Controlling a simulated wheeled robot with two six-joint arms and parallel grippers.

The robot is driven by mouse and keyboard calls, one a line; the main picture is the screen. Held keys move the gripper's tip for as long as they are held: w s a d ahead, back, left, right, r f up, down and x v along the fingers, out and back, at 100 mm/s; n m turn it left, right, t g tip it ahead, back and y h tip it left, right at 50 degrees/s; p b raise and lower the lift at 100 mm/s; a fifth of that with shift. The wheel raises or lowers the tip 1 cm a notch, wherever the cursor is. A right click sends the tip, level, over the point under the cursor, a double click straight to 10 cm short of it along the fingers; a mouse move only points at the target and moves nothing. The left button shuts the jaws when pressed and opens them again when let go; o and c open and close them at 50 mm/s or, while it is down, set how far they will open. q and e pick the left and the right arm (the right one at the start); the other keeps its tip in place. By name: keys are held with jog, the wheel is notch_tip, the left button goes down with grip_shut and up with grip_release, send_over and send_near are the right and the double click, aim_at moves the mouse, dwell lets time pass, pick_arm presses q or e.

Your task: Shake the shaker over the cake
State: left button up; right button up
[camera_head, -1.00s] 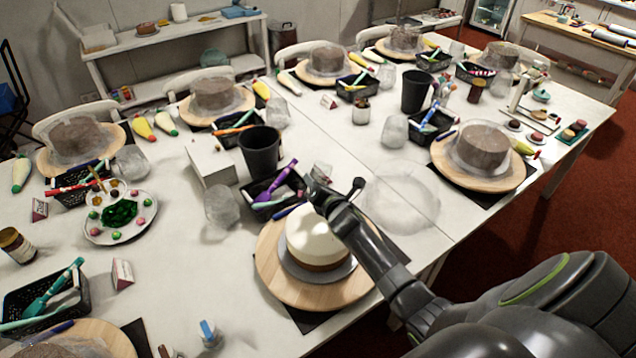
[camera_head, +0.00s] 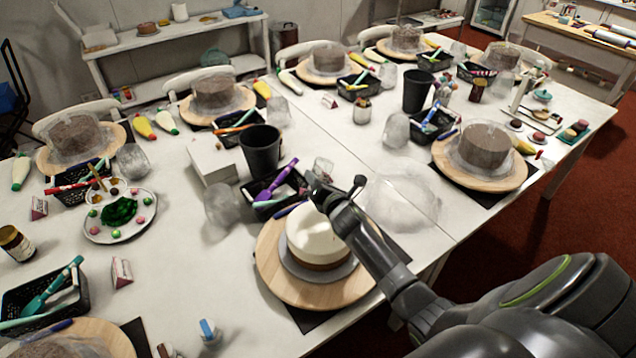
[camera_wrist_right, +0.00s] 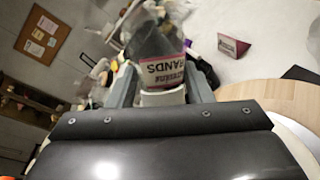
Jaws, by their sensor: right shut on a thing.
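A white-topped cake with a brown lower edge (camera_head: 310,232) sits on a grey plate on a round wooden turntable (camera_head: 273,272) in front of me. My right gripper (camera_head: 318,187) is above the cake's far side, its arm coming in from the lower right. In the right wrist view, the jaws (camera_wrist_right: 162,92) are shut on a clear shaker (camera_wrist_right: 152,45) with a pink-and-white label, which reads upside down there. In the head view the shaker (camera_head: 323,167) shows only small, just beyond the jaws. My left gripper is not in view.
A black basket with a purple tool (camera_head: 272,192) and a black cup (camera_head: 260,150) stand behind the turntable. A crumpled clear wrap (camera_head: 402,203) lies to its right. A plate of coloured sweets (camera_head: 120,215) is at left. Other wrapped cakes surround the table.

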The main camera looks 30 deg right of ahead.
jog(key=shift+s+a+f+b, duration=0.2)
jog(key=shift+a+f+b, duration=0.05)
jog(key=shift+f+b, duration=0.25)
jog(key=shift+r, duration=0.2)
jog(key=shift+a+b, duration=0.1)
jog(key=shift+b, duration=0.55)
jog(key=shift+r, duration=0.1)
